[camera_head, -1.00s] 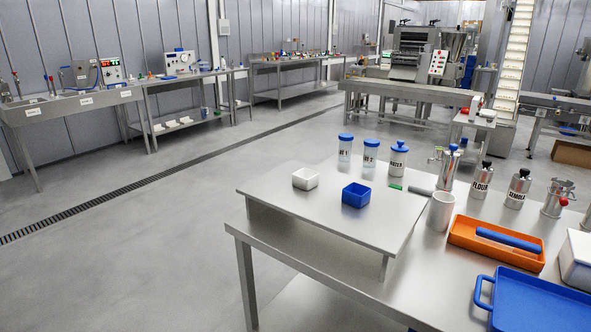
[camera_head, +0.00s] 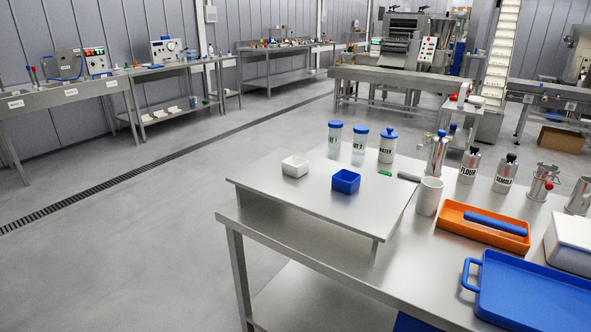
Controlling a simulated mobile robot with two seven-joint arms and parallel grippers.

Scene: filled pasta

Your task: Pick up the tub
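Two small open tubs stand on the raised steel shelf (camera_head: 290,195) of the near table. One is a white square tub (camera_head: 295,167). The other is a blue square tub (camera_head: 346,181), just right of and nearer than the white one. Both are upright and look empty, and they stand apart. The frames do not show which one is meant by the tub. Neither of my grippers is in view.
A white cup (camera_head: 428,197), an orange tray (camera_head: 482,228) with a blue roller-like item (camera_head: 495,223), and a blue tray (camera_head: 535,295) lie right. Floor left of the table is clear.

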